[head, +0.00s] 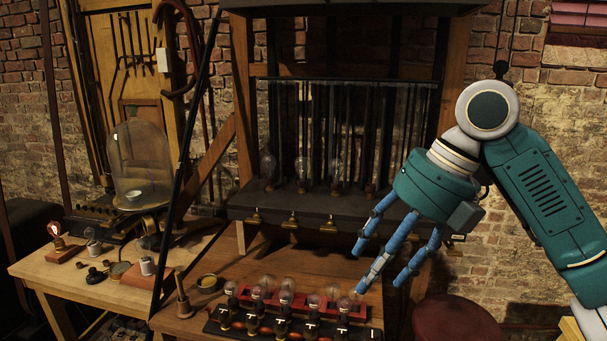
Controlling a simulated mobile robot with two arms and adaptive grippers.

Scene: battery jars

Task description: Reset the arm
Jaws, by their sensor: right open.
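My right arm comes in from the right edge, with a teal upper link and wrist. Its right gripper (379,262) has blue fingers spread apart and pointing down to the left. The gripper is open and nothing shows between the fingers. It hangs in front of the dark shelf, above the right end of the lower bench. My left gripper is not in view.
Several bulbs stand in a row on a rack (290,329) on the lower bench, close below my fingers. A dark shelf (300,208) carries more bulbs. A glass dome (140,165) stands left. A round red seat (455,320) is below my arm.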

